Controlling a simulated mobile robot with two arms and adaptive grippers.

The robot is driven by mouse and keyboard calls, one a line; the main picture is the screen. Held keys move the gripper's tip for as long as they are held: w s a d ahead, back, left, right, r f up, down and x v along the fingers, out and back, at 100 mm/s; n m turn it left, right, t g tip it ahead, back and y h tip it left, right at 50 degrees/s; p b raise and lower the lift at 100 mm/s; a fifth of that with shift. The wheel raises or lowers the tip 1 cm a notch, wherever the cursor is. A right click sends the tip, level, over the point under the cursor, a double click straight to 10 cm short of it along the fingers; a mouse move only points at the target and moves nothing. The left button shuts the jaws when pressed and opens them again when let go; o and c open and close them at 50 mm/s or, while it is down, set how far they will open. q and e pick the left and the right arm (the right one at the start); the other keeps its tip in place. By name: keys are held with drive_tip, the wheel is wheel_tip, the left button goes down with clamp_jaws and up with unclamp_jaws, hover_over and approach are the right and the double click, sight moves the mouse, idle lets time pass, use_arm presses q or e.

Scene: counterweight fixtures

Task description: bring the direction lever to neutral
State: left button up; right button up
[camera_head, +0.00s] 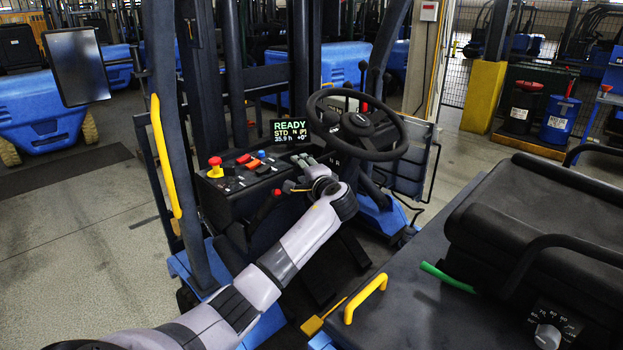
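The steering wheel (358,124) stands on its column right of centre, and small white letters, seemingly N and R, show on the column just below it. My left gripper (293,174) is at the column's left side, below the wheel. Its fingers are small and dark against the dash, so I cannot tell if they are open or shut. I cannot make out the direction lever clearly; the gripper may hide it. The dash display (291,131) reads READY, STD, 35.9 h and +0°, with a small letter that looks like N. My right gripper is not in view.
A red emergency button (215,167) on yellow and several coloured switches sit on the dash left of my gripper. A red-topped lever (276,194) is close to my wrist. A yellow grab handle (365,298) and the seat (545,220) are at the right.

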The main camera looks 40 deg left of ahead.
use_arm(q)
drive_tip(key=v, duration=1)
drive_tip(key=shift+f, duration=0.1)
